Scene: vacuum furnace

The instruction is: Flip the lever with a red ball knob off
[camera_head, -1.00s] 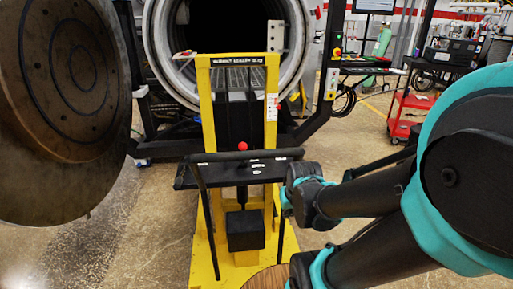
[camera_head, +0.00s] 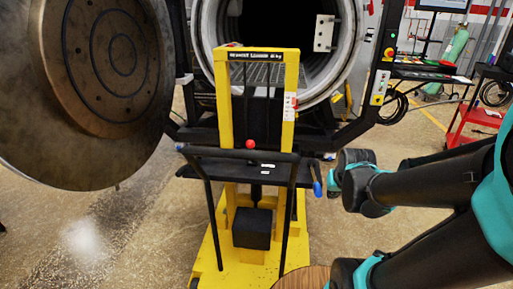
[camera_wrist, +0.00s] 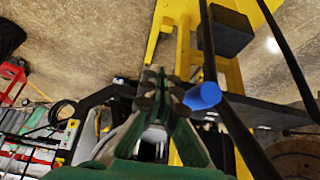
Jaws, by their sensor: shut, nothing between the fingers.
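The red ball knob (camera_head: 250,144) stands upright at the middle of the black crossbar on the yellow lift (camera_head: 221,100), in the head view. Its lever shaft is mostly hidden. The knob does not show clearly in the wrist view. In the wrist view, my gripper (camera_wrist: 155,78) is shut and empty, with its fingertips beside a blue-ended handle (camera_wrist: 203,96); I cannot tell if they touch.
A large round furnace door (camera_head: 30,130) stands open at the left. The furnace mouth (camera_head: 345,60) is behind the lift. A black control post (camera_head: 385,60) and a red cart (camera_head: 480,118) are to the right. Black handle bars (camera_head: 290,215) run down the lift's front.

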